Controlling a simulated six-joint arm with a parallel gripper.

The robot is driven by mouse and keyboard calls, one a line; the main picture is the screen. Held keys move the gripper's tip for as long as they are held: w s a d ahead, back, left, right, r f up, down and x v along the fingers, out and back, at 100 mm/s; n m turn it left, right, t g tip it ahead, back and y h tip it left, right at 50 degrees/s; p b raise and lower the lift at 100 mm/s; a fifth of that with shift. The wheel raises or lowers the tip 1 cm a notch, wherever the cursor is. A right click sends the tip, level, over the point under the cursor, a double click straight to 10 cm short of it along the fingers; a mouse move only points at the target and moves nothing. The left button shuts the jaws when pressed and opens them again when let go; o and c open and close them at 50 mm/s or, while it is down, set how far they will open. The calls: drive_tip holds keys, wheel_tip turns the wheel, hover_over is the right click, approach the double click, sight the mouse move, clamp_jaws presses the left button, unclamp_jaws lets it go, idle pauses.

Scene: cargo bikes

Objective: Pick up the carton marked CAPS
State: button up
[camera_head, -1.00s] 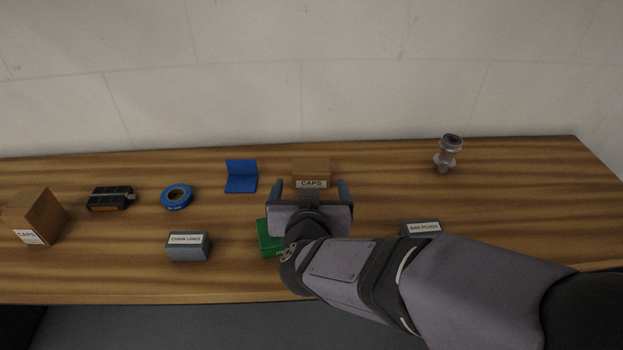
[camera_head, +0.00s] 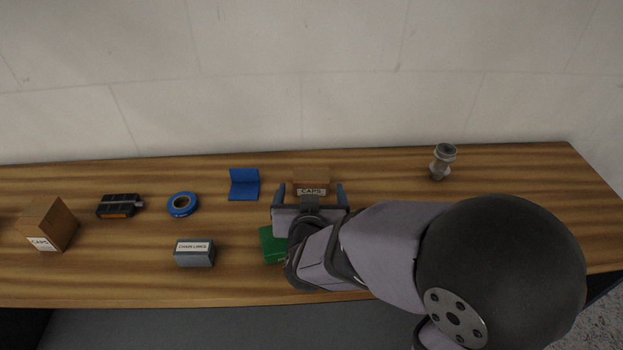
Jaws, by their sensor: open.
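A brown carton marked CAPS (camera_head: 311,183) stands at the middle of the wooden bench, its white label facing me. My gripper (camera_head: 310,191) is open, with one finger to the left of this carton and one to the right in the picture. I cannot tell whether the fingers are level with it or above it. The carton's lower part is hidden by my gripper. A second, larger-looking brown carton, also marked CAPS (camera_head: 52,222), stands at the far left, well away from my gripper.
A green box (camera_head: 270,244) is partly hidden by my wrist. A blue angled piece (camera_head: 244,187), blue tape roll (camera_head: 182,204), black-and-orange item (camera_head: 119,205) and grey CHAIN LINKS box (camera_head: 194,254) lie to the left. A grey metal part (camera_head: 442,160) stands right. A wall backs the bench (camera_head: 520,185).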

sight(311, 186)
drive_tip(key=shift+w+d+f+p, duration=0.1)
drive_tip(key=shift+w+p, duration=0.5)
drive_tip(key=shift+p, duration=0.5)
drive_tip(key=shift+x, duration=1.85)
drive_tip(key=shift+f, duration=0.1)
drive_tip(key=c, duration=1.3)
